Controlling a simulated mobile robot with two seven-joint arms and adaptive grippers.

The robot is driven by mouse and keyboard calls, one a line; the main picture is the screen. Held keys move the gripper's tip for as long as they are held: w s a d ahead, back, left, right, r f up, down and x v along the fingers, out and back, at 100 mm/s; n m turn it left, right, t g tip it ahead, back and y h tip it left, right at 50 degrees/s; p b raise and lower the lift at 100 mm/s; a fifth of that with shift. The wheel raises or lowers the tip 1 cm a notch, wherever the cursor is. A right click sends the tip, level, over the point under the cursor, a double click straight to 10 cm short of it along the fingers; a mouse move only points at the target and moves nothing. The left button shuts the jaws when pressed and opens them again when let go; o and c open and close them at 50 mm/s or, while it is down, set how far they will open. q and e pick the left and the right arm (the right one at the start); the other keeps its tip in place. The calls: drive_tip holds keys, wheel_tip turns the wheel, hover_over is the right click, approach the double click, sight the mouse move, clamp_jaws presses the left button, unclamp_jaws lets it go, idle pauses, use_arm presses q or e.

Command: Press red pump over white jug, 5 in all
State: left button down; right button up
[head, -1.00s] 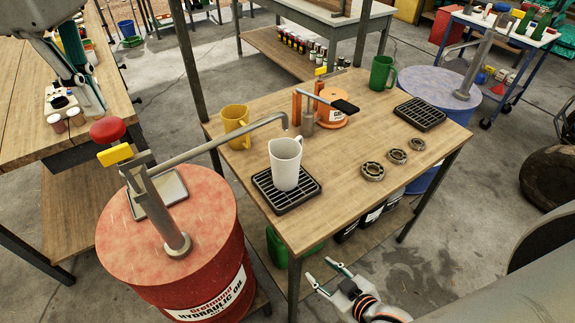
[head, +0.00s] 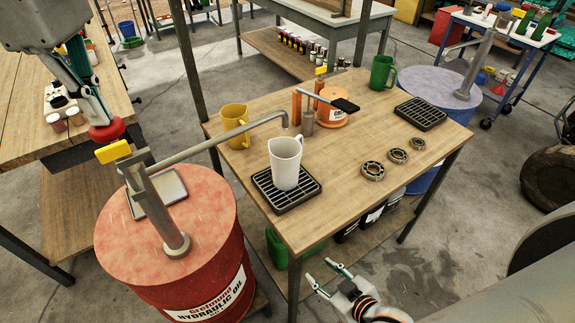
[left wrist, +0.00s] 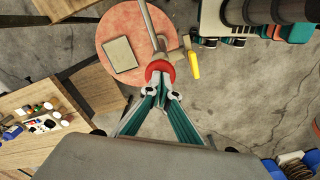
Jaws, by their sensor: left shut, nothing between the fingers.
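The red pump knob (head: 107,131) sits on the lever of the hand pump (head: 160,205), which stands on the red oil drum (head: 215,225). The white jug (head: 286,162) stands upright on a black grate (head: 298,198), under the spout tip (head: 284,121). My right gripper (head: 322,272) is open and empty.
A tray (head: 158,193) lies on the drum. A wooden bench (head: 30,100) is at left.

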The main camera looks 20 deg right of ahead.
sight(112, 138)
use_arm(q)
drive_tip(key=shift+f+b, duration=0.7)
drive_tip(key=shift+f, duration=2.2)
drive_tip(key=shift+r, duration=0.1)
drive_tip(key=shift+r+p, duration=1.25)
drive_tip(key=shift+r, duration=2.7)
drive_tip(key=shift+f, duration=0.15)
